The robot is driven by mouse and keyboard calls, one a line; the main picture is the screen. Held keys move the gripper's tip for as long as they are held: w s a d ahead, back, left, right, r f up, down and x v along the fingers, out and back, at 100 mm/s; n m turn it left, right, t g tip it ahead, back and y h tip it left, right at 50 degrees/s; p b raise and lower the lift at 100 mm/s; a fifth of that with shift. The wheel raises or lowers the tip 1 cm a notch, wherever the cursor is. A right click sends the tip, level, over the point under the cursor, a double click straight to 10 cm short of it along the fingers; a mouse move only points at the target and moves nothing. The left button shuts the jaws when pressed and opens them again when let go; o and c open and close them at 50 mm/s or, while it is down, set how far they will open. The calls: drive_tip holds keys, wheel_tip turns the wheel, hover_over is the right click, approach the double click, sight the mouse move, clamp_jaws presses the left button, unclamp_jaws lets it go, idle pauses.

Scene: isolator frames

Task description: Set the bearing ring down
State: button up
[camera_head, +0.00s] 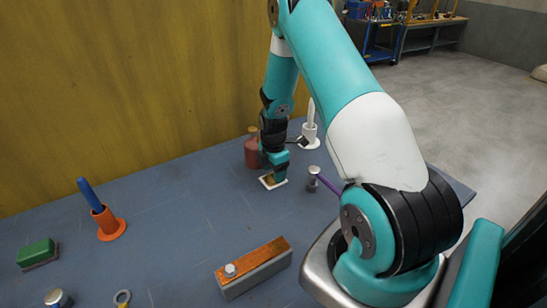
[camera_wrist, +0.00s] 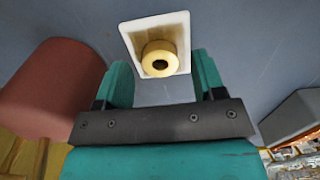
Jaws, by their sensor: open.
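A pale yellow ring with a dark hole, which I take for the bearing ring (camera_wrist: 160,64), sits in a small white square tray (camera_wrist: 133,37). The tray also shows in the head view (camera_head: 265,183) under my gripper (camera_head: 275,174), where the ring is mostly hidden. In the wrist view, my gripper (camera_wrist: 164,76) is open. Its two teal fingers stand apart, one to each side of the ring's near part. I see no finger pressing on the ring. The exact height of the fingertips above the tray cannot be told.
A dull red bottle (camera_head: 252,153) stands close left of my gripper. A white holder (camera_head: 310,135) and a metal post (camera_head: 314,178) are to the right. An orange holder (camera_head: 110,225), green block (camera_head: 37,252), copper-topped block (camera_head: 253,262) and small ring-shaped piece (camera_head: 122,297) are further off. The mid-table is clear.

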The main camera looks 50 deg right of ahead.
wheel_tip(320, 180, up, 11)
drive_tip(key=b, duration=0.2)
drive_tip(key=a+r+m, duration=0.2)
drive_tip(key=a+r, duration=0.4)
drive_tip(key=a, duration=0.4)
drive_tip(key=s+a+r+m+t+y, duration=0.1)
drive_tip(key=s+a+r, duration=0.2)
drive_tip(key=a, duration=0.4)
drive_tip(key=s+a+r+m+y, duration=0.1)
drive_tip(key=s+a+r, duration=0.2)
drive_tip(key=a, duration=0.3)
drive_tip(key=s+a+r+m+y, duration=0.1)
drive_tip(key=s+a+r+m, duration=0.1)
drive_tip(key=s+a, duration=0.3)
drive_tip(key=s+a+r+m+g+y, duration=0.1)
drive_tip(key=s+a+r+m, duration=0.1)
drive_tip(key=s+a, duration=0.4)
drive_tip(key=s, duration=0.4)
drive_tip(key=shift+s+r, duration=0.15)
drive_tip(key=shift+r, duration=0.1)
drive_tip(key=shift+a, duration=0.1)
